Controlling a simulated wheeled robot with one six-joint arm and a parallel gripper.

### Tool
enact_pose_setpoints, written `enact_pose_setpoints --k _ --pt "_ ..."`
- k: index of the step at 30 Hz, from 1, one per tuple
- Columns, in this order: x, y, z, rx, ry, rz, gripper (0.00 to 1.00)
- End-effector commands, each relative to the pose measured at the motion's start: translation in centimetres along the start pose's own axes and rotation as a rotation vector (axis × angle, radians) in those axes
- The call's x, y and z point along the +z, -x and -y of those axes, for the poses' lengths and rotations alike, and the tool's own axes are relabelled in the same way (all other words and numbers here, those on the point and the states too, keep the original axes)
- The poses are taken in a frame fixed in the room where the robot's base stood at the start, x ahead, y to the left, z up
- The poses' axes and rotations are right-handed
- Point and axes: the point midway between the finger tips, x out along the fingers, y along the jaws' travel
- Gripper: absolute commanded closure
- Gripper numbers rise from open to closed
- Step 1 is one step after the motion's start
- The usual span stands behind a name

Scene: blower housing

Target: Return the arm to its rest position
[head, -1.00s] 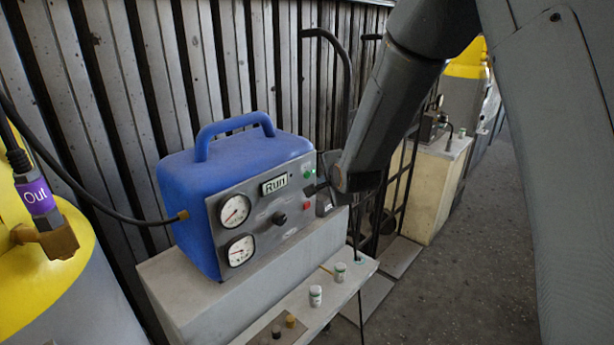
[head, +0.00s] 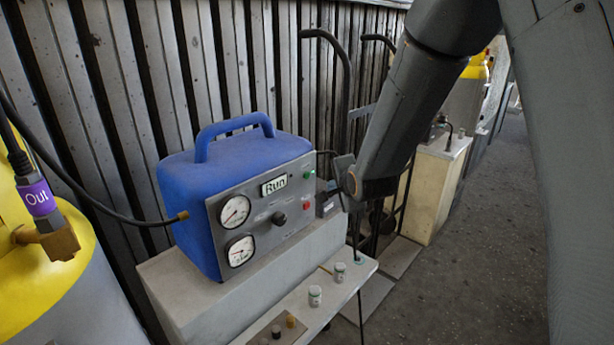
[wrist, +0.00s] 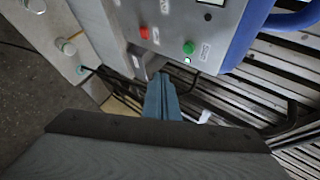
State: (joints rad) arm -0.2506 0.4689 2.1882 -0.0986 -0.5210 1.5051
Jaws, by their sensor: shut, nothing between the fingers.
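My gripper (head: 328,196) is shut and empty, just right of the control panel's right edge in the head view. In the wrist view my gripper (wrist: 162,98) appears as narrow blue-grey fingers close together, below the panel. My arm reaches down from the top right. The fingers look apart from both.
A pale shelf (head: 255,325) in front of the housing holds small white jars (head: 315,296). A black hand truck (head: 345,80) stands behind my gripper. A yellow-topped tank (head: 60,285) with a purple "Out" tag is at left. The floor at right is open.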

Motion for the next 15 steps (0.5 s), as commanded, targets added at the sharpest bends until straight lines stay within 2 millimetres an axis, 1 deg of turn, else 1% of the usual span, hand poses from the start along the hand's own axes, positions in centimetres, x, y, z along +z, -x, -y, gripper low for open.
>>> enact_pose_setpoints --k 2,5,8,11,12,14,15 --pt "-0.2 0.2 -0.2 0.007 0.011 -0.002 1.0" --pt "-1.1 1.1 -1.3 0.052 0.075 -0.012 1.0" --pt "-2.7 3.3 -4.0 0.154 0.208 -0.017 1.0" --pt "-4.4 6.6 -7.7 0.294 0.388 0.009 1.0" --pt "-4.9 8.2 -9.3 0.352 0.461 0.032 1.0" --pt "-5.5 10.6 -11.6 0.433 0.567 0.076 1.0" --pt "-5.9 12.2 -13.2 0.485 0.635 0.113 1.0"
